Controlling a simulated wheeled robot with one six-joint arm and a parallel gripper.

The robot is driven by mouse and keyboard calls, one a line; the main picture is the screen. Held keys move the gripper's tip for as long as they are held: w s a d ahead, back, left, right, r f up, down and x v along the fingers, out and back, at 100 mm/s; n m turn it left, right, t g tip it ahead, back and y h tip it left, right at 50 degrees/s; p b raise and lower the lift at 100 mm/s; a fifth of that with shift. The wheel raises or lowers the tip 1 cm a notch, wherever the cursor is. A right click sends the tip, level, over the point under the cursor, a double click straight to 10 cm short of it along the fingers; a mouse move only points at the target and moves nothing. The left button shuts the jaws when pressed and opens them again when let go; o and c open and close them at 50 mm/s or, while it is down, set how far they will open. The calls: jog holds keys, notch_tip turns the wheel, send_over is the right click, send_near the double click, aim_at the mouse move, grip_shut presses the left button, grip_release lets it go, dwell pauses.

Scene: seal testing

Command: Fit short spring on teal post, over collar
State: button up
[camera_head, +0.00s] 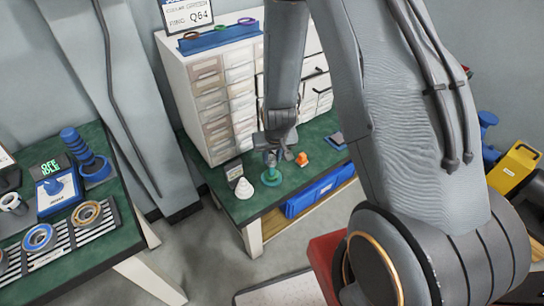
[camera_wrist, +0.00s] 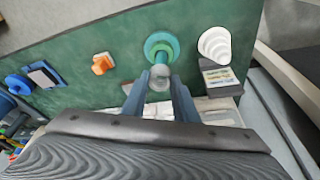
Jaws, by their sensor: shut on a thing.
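The teal post (camera_wrist: 161,47) stands on a round teal base on the green bench top, at the top middle of the wrist view; it also shows in the head view (camera_head: 271,178). My gripper (camera_wrist: 160,77) is shut on a small pale grey piece, seemingly the short spring (camera_wrist: 159,85), though its coils are too blurred to make out. In the head view my gripper (camera_head: 272,154) points down right above the post. The spring lines up close to the post's top in the wrist view; I cannot tell whether they touch. The collar is not clearly visible.
A white stepped cone (camera_head: 244,188) stands left of the post, beside a small card stand (camera_head: 233,172). An orange piece (camera_head: 301,159) stands to the right. A white drawer cabinet (camera_head: 215,90) rises behind. A blue bin (camera_head: 318,190) sits below the bench's front edge.

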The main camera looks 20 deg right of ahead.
jog(key=shift+f+b, duration=0.5)
jog(key=shift+f, duration=0.35)
jog(key=o, duration=1.1)
jog(key=shift+r, duration=0.1)
notch_tip(320, 180, up, 7)
jog(key=p, duration=0.5)
jog(key=shift+p, duration=0.4)
